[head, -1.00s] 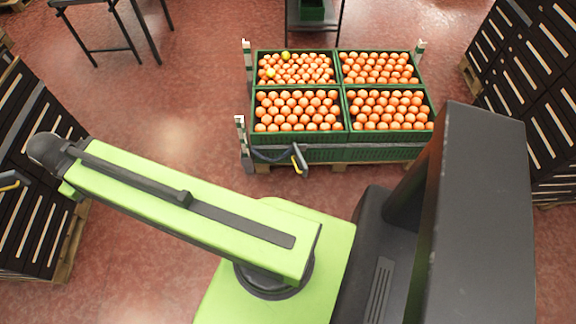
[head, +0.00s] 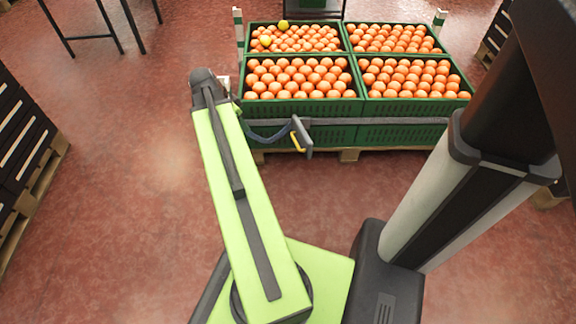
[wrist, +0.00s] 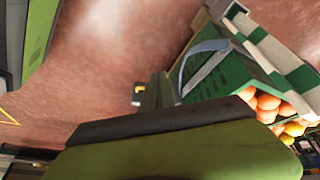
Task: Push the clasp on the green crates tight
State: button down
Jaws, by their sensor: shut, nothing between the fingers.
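The clasp (head: 301,136) is a grey body with a yellow lever, tilted outward on the front of the green crates (head: 400,134). A grey strap (head: 375,122) runs right from it, and a slack dark piece of strap sags to its left. The clasp also shows small in the wrist view (wrist: 137,94). My arm's end is by the crates' front left corner in the head view, left of the clasp; my gripper is hidden there. In the wrist view my gripper (wrist: 160,80) is shut and empty, pointing toward the crate side, seemingly apart from the clasp.
The crates hold oranges, with two yellowish fruits (head: 265,41) in the back left crate. They stand on a wooden pallet (head: 349,155) with green-white corner posts (head: 238,24). Stacked black crates (head: 20,140) stand at left. The red floor before the pallet is clear.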

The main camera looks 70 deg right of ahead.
jog(key=s+d+f+m+g+b, duration=0.1)
jog(key=s+d+f+m+b, duration=0.2)
jog(key=s+d+f+b, duration=0.7)
jog(key=shift+s+f+m+b, duration=0.3)
jog(key=shift+s+f+b, duration=0.3)
jog(key=shift+s+f, duration=1)
jog(key=shift+w+f, duration=0.15)
